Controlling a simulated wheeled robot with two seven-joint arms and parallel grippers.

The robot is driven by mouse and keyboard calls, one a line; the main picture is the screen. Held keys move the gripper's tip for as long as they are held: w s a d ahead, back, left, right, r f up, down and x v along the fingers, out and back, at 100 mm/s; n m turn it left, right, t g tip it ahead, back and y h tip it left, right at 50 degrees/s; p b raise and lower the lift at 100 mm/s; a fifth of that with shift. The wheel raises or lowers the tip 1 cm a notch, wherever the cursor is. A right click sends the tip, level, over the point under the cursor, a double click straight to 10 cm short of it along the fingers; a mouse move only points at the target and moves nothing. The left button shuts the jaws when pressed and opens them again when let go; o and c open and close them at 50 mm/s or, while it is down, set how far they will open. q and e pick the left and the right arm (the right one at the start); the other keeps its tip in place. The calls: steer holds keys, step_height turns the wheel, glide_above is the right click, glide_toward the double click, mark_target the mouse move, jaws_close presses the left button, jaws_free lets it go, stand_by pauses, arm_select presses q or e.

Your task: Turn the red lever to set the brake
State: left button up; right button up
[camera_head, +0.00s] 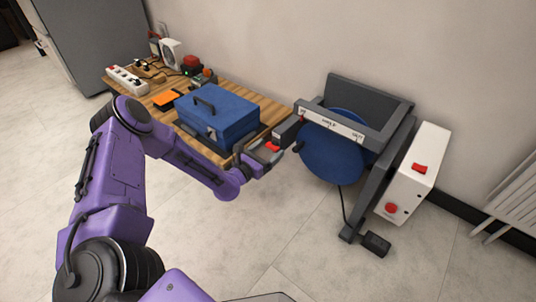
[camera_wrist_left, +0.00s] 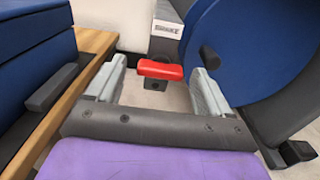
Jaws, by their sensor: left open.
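The red lever (camera_wrist_left: 160,70) shows as a short red bar on a dark mount in the left wrist view. It lies between the tips of my left gripper (camera_wrist_left: 158,84), with a visible gap to each finger. In the head view the lever (camera_head: 272,146) is a small red spot at my left gripper (camera_head: 268,153), partly hidden by it. The gripper is open and empty. The lever is beside the blue disc (camera_head: 332,158) of a dark-framed machine (camera_head: 368,95). My right gripper is out of view.
A blue toolbox (camera_head: 218,115) stands on the wooden bench (camera_head: 262,110), close to the left of my gripper. A white box (camera_head: 420,150) with a red switch and red button is on the machine's right. A black pedal (camera_head: 376,244) lies on the floor. The front floor is clear.

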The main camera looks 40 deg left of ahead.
arm_select(q)
steer(key=c, duration=1)
steer(key=shift+c, duration=0.2)
